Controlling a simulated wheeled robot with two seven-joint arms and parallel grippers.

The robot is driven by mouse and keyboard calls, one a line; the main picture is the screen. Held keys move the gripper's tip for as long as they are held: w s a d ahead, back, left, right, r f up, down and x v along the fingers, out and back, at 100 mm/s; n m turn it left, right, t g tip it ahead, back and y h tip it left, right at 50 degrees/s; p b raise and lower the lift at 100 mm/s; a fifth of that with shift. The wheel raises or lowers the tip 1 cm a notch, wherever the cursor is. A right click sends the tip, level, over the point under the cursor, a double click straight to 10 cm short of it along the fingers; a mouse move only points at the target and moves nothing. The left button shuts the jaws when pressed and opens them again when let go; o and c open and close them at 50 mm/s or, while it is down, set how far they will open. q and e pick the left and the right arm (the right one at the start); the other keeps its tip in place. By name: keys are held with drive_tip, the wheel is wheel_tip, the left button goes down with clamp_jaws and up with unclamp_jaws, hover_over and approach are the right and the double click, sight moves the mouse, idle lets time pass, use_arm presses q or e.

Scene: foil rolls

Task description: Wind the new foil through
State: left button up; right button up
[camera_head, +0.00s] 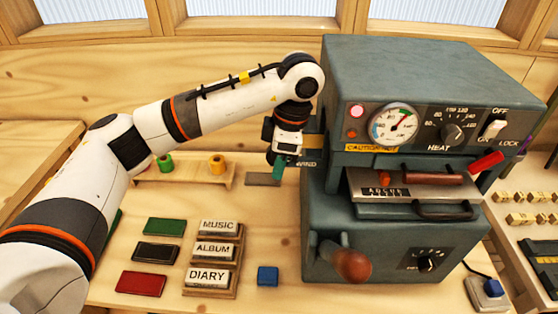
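The grey-green foil press (420,75) stands at the right. My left gripper (281,160) points down close to the press's left side, beside a partly hidden label ending in "IND" (308,164). A teal piece shows at its fingertips. I cannot tell whether that is a finger or something held, nor whether the gripper touches the press. A gold strip (314,142) shows on the press's side just behind the gripper. A green foil roll (165,163) and a gold foil roll (217,163) stand on a low wooden rack (190,180) at the left. My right gripper is out of view.
A wooden-knobbed crank (352,265) juts from the press's front. A red lever (487,162) is at its right. Green, black and red pads (141,284), a type rack (212,293) and a blue block (267,276) lie on the bench.

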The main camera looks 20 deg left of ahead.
use_arm(q)
drive_tip(key=shift+o, duration=1.7)
drive_tip(key=shift+s, duration=0.1)
drive_tip(key=shift+r, duration=0.1)
drive_tip(key=shift+r, duration=0.1)
drive_tip(key=shift+r+p, duration=0.55)
drive_tip(key=shift+r, duration=0.05)
drive_tip(key=r+p, duration=0.1)
drive_tip(key=r, duration=0.1)
drive_tip(key=r+p, duration=0.1)
drive_tip(key=p, duration=0.1)
drive_tip(key=d+r+p, duration=0.1)
drive_tip(key=r, duration=0.1)
drive_tip(key=shift+w+d+r, duration=0.1)
drive_tip(key=shift+w+r, duration=0.2)
drive_tip(key=shift+r, duration=0.05)
drive_tip(key=shift+s+d+r+p, duration=0.1)
drive_tip(key=shift+d+r+p, duration=0.05)
drive_tip(key=shift+r+p, duration=0.25)
drive_tip(key=shift+f, duration=0.1)
